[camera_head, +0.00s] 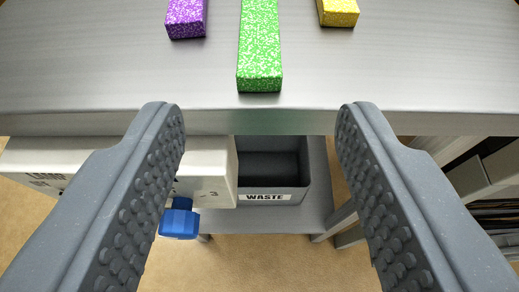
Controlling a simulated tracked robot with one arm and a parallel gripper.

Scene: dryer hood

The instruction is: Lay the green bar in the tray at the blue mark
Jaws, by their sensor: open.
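The green speckled bar (260,52) lies on the grey metal tabletop, its near end close to the table's front edge and its far end cut off by the top of the picture. My gripper (260,118) is open and empty. Its two grey studded fingers stand wide apart, one on each side of the bar's line, and appear nearer to the camera than the table's edge. The tray and the blue mark cannot be made out in this view.
A purple bar (186,17) and a yellow bar (338,12) lie either side of the green one. Below the edge are a grey bin labelled WASTE (268,180), a white box (214,165) and a blue knob (179,219). Shelving (490,185) stands at right.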

